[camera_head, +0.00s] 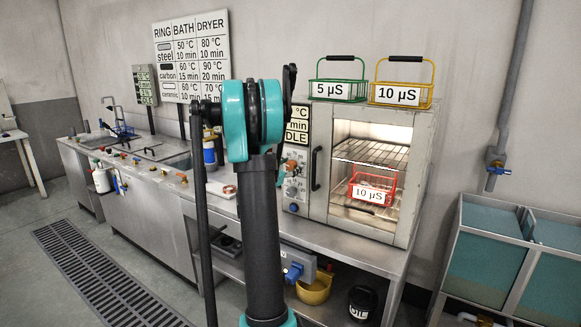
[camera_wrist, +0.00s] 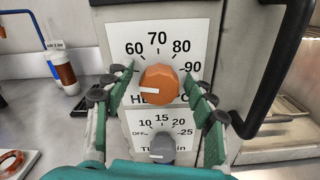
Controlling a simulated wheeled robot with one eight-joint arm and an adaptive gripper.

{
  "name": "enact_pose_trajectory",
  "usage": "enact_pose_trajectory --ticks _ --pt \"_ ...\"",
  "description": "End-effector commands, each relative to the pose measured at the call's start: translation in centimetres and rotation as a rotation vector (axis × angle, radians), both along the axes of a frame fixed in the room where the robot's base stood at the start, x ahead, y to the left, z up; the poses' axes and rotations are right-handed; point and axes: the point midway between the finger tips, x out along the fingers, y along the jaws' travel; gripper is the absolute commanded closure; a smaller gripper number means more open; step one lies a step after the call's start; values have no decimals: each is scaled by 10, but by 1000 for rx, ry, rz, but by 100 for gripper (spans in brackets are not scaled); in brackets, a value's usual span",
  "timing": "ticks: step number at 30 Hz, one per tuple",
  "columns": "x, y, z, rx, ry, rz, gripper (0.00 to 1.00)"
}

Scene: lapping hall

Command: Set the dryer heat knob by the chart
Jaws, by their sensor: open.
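The orange heat knob (camera_wrist: 160,78) sits on the dryer's white dial, marked 60, 70, 80 and 90. Its white mark points left, on the low side of 60. My gripper (camera_wrist: 159,74) is open in the wrist view, with its fingers on either side of the knob and a gap to each. The dryer (camera_head: 421,165) stands on the bench with a red basket (camera_head: 373,186) labelled 10 µS inside. The wall chart (camera_head: 218,67) lists dryer values: 80 °C 10 min for steel, 90 °C 20 min for carbon; the ceramic row is partly hidden by my arm.
Below the heat dial is a grey timer knob (camera_wrist: 162,150), its mark toward OFF. The dark door handle (camera_wrist: 277,75) stands right of my gripper. A green basket (camera_head: 338,90) and a yellow basket (camera_head: 401,96) sit on the dryer. My arm partly hides the dryer's display (camera_head: 298,125).

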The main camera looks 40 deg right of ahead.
Motion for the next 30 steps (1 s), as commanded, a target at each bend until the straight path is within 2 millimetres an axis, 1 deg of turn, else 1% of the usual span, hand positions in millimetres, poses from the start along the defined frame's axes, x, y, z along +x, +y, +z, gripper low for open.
enact_pose_trajectory --ticks 4,5,15,17,23,30 --pt "0 0 0 0 0 0 44" --pt "0 0 0 0 0 0 46" --pt "0 0 0 0 0 0 88" --pt "0 0 0 0 0 0 94" --pt "0 0 0 5 -11 0 94" --pt "-1 0 0 41 -98 0 94"
